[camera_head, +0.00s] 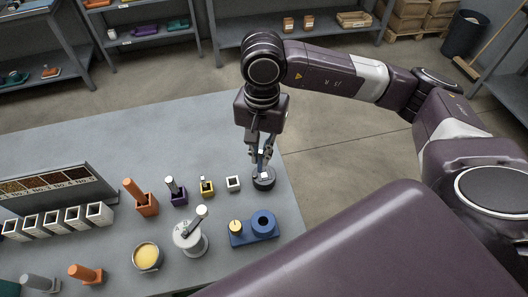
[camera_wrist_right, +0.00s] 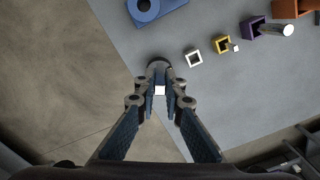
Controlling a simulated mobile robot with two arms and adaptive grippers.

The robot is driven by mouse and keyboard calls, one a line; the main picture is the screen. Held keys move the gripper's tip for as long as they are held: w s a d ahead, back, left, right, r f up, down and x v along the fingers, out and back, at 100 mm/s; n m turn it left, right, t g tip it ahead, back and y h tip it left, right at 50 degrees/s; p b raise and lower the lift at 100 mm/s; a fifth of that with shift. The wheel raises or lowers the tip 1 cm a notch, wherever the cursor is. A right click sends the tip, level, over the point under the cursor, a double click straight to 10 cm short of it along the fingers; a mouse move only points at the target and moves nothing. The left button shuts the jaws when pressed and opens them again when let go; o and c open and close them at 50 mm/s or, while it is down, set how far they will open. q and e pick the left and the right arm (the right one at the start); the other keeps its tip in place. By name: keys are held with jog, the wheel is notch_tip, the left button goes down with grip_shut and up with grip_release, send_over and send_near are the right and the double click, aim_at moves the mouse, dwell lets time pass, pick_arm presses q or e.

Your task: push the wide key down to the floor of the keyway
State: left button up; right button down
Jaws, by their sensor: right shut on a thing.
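My right gripper (camera_head: 263,158) points down over a dark round piece (camera_head: 264,184) near the table's right edge. Its fingers are closed in on a small white square-topped piece (camera_wrist_right: 160,90), seen end-on between the fingertips in the right wrist view. I take this piece for the key, but its width and lower end are hidden. The dark round piece also shows just beyond the fingertips in the right wrist view (camera_wrist_right: 158,66). Whether the white piece sits in a slot there, and how deep, I cannot tell. My left gripper is not in view.
Left of the gripper stand a white square socket (camera_head: 233,183), a yellow one (camera_head: 207,189), a purple one (camera_head: 178,197) and an orange one (camera_head: 148,206). A blue block (camera_head: 265,238) and a grey lever device (camera_head: 190,240) stand nearer. The table behind the gripper is clear.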

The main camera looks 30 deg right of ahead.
jog(key=w+d+f+m+p, duration=0.3)
jog(key=w+m+p, duration=0.1)
jog(key=m, duration=0.8)
jog(key=shift+f, duration=0.25)
notch_tip(320, 180, down, 6)
jog(key=b, duration=0.6)
jog(key=shift+r, duration=0.1)
jog(key=shift+b, duration=1)
dwell(1.1)
jog(key=shift+f+b, duration=2.3)
jog(key=shift+b, duration=0.05)
